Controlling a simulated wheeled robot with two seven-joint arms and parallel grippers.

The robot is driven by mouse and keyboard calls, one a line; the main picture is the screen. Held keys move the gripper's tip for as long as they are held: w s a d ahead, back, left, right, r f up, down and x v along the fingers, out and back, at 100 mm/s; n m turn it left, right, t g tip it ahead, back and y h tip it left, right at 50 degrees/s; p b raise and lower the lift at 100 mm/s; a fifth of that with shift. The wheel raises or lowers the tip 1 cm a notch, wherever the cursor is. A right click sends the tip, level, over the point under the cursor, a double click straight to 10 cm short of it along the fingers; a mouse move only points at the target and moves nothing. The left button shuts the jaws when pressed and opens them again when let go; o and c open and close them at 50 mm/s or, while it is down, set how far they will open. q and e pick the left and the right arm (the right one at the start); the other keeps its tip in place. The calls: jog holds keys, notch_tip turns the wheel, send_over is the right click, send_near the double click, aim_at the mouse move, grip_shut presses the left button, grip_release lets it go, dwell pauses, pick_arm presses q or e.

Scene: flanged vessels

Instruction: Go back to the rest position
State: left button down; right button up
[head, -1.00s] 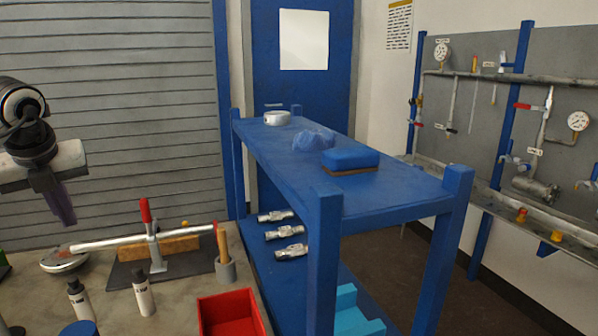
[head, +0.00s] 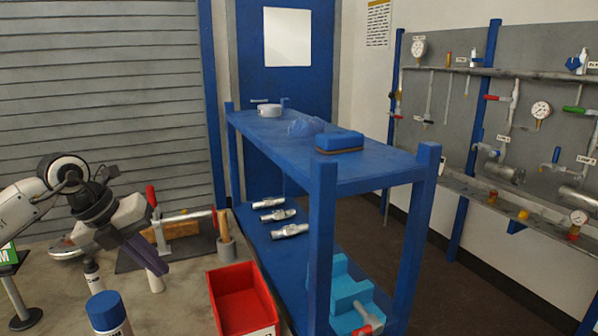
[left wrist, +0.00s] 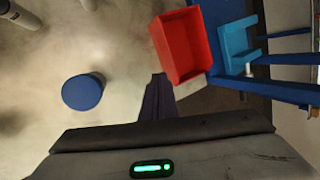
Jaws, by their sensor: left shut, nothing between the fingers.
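My left gripper (head: 146,256) comes in from the left in the head view, over the bench, with its dark fingers pointing down and to the right. The fingers are together with nothing between them. They also show in the left wrist view (left wrist: 157,95), left of the red bin (left wrist: 182,47). In the head view the red bin (head: 242,296) stands on the bench to the right of the fingers, apart from them. My right gripper is not in any view.
A blue-capped bottle (head: 106,314) stands in front of the gripper. A clamp with a red handle (head: 152,197) stands behind it. A blue shelf (head: 372,160) rises at the right, with several metal fittings (head: 278,215) on its lower level. Gauges hang on the far right wall.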

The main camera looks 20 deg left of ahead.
pick_arm(q)
jog(key=d+f+n+t+h, duration=0.1)
jog(key=d+f+t+h, duration=0.15)
jog(key=d+h, duration=0.75)
jog(key=d+f+n+t+h, duration=0.1)
jog(key=d+f+n+h, duration=0.2)
jog(key=d, duration=1.5)
notch_tip(320, 180, down, 11)
jog(key=s+a+n+t+y, duration=0.2)
jog(key=n+t+y, duration=0.6)
jog(key=n, duration=0.6)
jog(key=s+f+n+g+y, duration=0.5)
jog(key=s+f+n+g, duration=0.2)
jog(key=s+f, duration=1.2)
jog(key=f+n, duration=0.1)
jog(key=n, duration=0.1)
jog(key=shift+d+f+n, duration=0.15)
jog(key=shift+d+n, duration=0.15)
jog(key=shift+g, duration=0.25)
